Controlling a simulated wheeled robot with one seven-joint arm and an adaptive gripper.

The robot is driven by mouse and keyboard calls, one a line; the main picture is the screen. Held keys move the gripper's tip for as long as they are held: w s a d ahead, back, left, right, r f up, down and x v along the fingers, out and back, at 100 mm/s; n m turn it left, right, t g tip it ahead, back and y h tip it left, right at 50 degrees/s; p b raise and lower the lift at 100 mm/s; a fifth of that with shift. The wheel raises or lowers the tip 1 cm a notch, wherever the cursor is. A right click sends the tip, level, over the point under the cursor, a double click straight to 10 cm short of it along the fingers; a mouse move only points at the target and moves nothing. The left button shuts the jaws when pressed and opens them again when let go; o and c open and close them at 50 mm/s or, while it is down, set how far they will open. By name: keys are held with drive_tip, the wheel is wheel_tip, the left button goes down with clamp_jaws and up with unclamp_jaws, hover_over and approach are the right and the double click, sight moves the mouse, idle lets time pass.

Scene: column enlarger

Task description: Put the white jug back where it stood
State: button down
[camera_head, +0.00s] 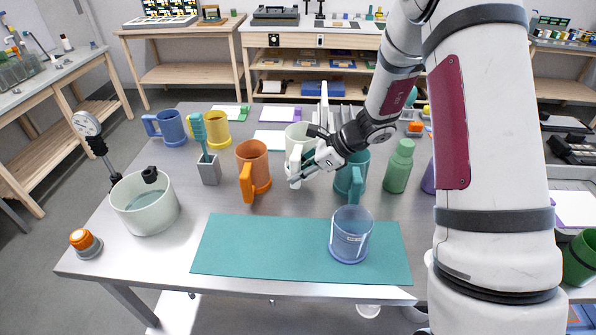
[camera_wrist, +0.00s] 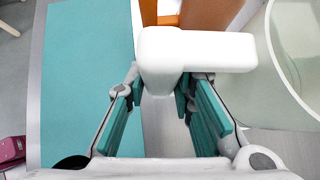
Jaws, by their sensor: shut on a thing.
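The white jug (camera_head: 296,134) is at the middle of the grey metal table, between the orange jug (camera_head: 252,163) and the teal jug (camera_head: 345,181). Its handle points towards the front. My gripper (camera_head: 312,163) is shut on this handle, coming from the right. In the wrist view the white handle (camera_wrist: 205,50) fills the space between the fingertips of my gripper (camera_wrist: 160,92). The jug looks upright. My gripper and the handle cover its lower part, so I cannot tell whether its base touches the table.
A clear blue-tinted jug (camera_head: 350,238) stands on the teal mat (camera_head: 260,250). A green bottle (camera_head: 399,167) stands right of the teal jug. A grey holder (camera_head: 209,169), blue jug (camera_head: 172,128), yellow jug (camera_head: 217,131) and large pale bowl (camera_head: 146,207) are to the left.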

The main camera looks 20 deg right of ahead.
sight(299, 187)
drive_tip(key=shift+r, duration=0.1)
drive_tip(key=shift+f+b, duration=1.05)
drive_tip(key=shift+f, duration=2.45)
drive_tip(key=c, duration=1.3)
unclamp_jaws()
drive_tip(key=shift+d, duration=0.1)
drive_tip(key=p+v, duration=0.2)
drive_tip(key=v, duration=0.6)
idle(0.5)
idle(0.4)
